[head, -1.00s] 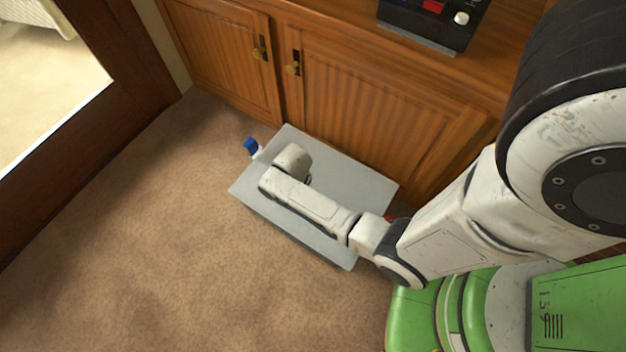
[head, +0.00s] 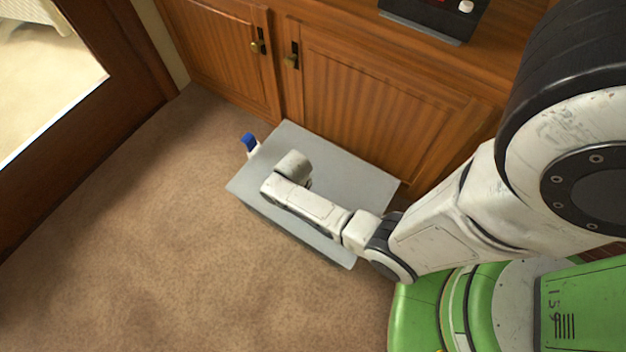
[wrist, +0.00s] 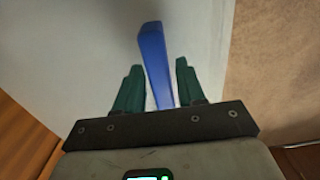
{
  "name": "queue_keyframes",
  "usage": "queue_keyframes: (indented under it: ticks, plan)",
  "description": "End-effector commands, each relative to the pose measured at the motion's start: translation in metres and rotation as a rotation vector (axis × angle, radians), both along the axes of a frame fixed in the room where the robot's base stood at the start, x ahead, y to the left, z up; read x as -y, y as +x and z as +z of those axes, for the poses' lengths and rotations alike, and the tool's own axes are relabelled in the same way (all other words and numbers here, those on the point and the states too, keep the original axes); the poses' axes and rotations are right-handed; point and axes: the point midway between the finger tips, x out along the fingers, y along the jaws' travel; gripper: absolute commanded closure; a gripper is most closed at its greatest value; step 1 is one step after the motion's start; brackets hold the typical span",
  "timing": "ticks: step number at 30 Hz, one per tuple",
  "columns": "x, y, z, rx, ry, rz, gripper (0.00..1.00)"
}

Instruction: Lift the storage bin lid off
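The storage bin lid (head: 350,178) is a flat grey panel on the floor against the cabinet, seen from above in the head view. A blue latch-like piece (head: 248,139) stands at its far left corner. My forearm reaches over the lid and hides its middle and my gripper in that view. In the wrist view my gripper (wrist: 159,64) has its two dark green fingers apart, on either side of a blue bar (wrist: 154,55). A gap shows on the right of the bar; contact on the left is unclear. The pale lid (wrist: 75,45) shows behind.
A wooden cabinet (head: 390,100) stands directly behind the lid, with a black device (head: 430,18) on top. Open carpet (head: 170,240) lies to the left and front. A dark door frame (head: 95,110) is at the far left.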

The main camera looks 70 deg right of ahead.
Motion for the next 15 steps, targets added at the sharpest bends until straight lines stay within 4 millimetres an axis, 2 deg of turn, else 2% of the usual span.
queue_keyframes:
  ticks: [1,12,15]
  plan:
    - [0.0,-0.0001,0.0,0.0,0.0,0.0,0.66]
    - [-0.0001,-0.0002,0.0,0.0,0.0,0.0,1.0]
    - [-0.0001,-0.0003,0.0,0.0,0.0,0.0,1.0]
